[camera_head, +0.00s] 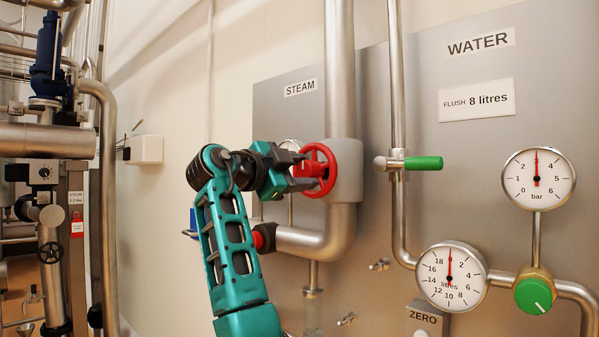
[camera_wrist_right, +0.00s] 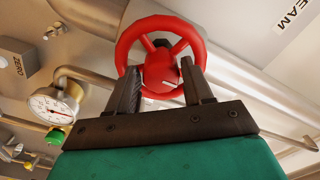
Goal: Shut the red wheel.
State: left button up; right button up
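The red wheel (camera_head: 325,154) is a spoked handwheel on the steam pipe, below the STEAM label. My right gripper (camera_head: 308,169) is at its front face, with the arm coming up from below. In the right wrist view, the red wheel (camera_wrist_right: 180,26) fills the upper middle. The two dark fingers of the right gripper (camera_wrist_right: 160,66) stand apart, one on each side of the wheel's hub. The gripper looks open; whether a finger touches the hub or a spoke I cannot tell. My left gripper is not in view.
Right of the wheel are a green-handled valve (camera_head: 422,163), a litres gauge (camera_head: 451,277), a bar gauge (camera_head: 538,179) and a green knob (camera_head: 534,294). The steam pipe (camera_head: 340,75) runs vertically behind the wheel.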

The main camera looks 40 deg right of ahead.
jog(key=shift+o, duration=1.4)
jog(key=s+a+b, duration=0.1)
jog(key=a, duration=1.2)
jog(key=shift+d, duration=0.1)
